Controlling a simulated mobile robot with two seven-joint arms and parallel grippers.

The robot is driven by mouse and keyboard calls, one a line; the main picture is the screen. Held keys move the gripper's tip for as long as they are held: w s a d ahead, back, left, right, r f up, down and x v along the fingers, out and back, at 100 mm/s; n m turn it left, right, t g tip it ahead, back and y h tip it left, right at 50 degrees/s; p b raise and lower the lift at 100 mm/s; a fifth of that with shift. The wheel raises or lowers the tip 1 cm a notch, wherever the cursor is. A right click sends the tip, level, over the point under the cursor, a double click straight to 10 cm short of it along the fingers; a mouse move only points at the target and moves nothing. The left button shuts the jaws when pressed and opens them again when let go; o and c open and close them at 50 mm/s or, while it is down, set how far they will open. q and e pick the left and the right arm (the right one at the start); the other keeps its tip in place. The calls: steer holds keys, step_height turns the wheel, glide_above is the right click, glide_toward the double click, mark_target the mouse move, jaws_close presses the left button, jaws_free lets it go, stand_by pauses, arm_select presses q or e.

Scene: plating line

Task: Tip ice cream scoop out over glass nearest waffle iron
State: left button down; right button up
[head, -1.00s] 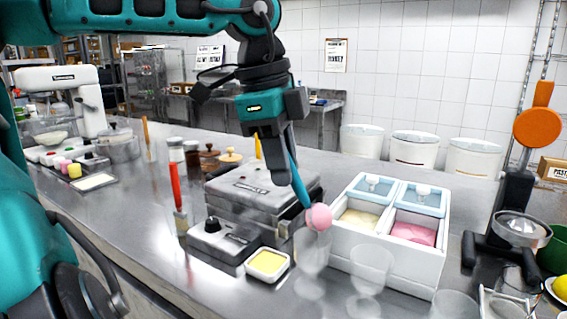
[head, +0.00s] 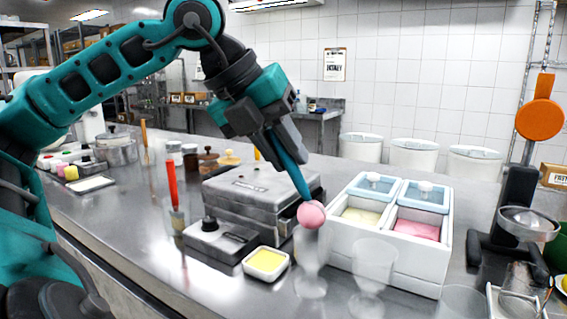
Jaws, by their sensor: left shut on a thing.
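My left gripper (head: 272,146) is shut on the blue handle of the ice cream scoop (head: 293,175), which slants down to the right. A ball of pink ice cream (head: 311,214) sits at its lower end, at the rim of the nearer-to-iron glass (head: 311,262); whether it touches the glass I cannot tell. That clear glass stands just right of the grey waffle iron (head: 262,194). A second clear glass (head: 373,268) stands to its right and looks empty. My right gripper is not in view.
A white two-bin ice cream box (head: 415,262) with pale and pink tubs stands behind the glasses. A small dish of yellow (head: 266,263) lies in front of the waffle iron. A dark stand with a metal bowl (head: 528,223) is at right.

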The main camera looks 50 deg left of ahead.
arm_select(q)
steer(key=m+h, duration=0.1)
steer(key=m, duration=0.2)
steer(key=m+b, duration=0.1)
steer(key=m, duration=0.2)
steer(key=shift+h+b, duration=0.3)
steer(key=shift+h, duration=0.1)
steer(key=m+h, duration=0.1)
steer(key=m, duration=0.4)
steer(key=shift+d+r+m, duration=0.1)
steer(key=shift+d+m, duration=0.05)
steer(key=shift+m, duration=0.25)
step_height(320, 180, up, 6)
steer(key=p, duration=0.6)
stand_by(0.8)
stand_by(0.5)
